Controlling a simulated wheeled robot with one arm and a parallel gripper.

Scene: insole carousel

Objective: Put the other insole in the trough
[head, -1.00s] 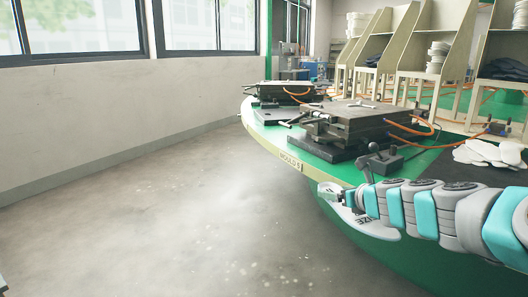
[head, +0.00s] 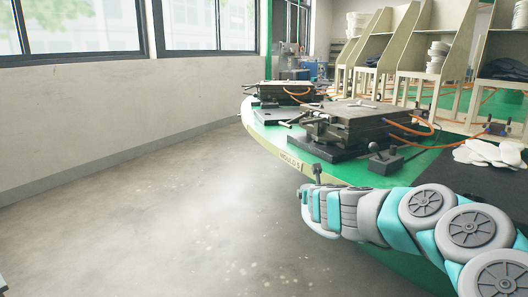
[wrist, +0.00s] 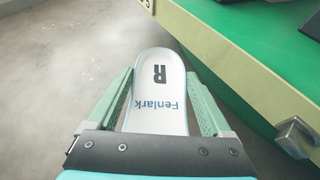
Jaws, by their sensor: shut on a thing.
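My gripper (wrist: 160,78) is shut on a white insole (wrist: 158,92) with a thin blue edge. In the head view my arm hides the gripper and most of the insole; only a pale rim of the insole (head: 320,233) shows below the arm. I cannot make out a trough in either view.
The round green carousel table (head: 262,140) carries dark moulds (head: 352,122) with orange hoses. White gloves (head: 490,153) lie on a dark mat at right. Cream shelves (head: 432,40) stand behind. A metal block (wrist: 297,137) sticks out at the table's edge. The floor at left (head: 150,220) is clear.

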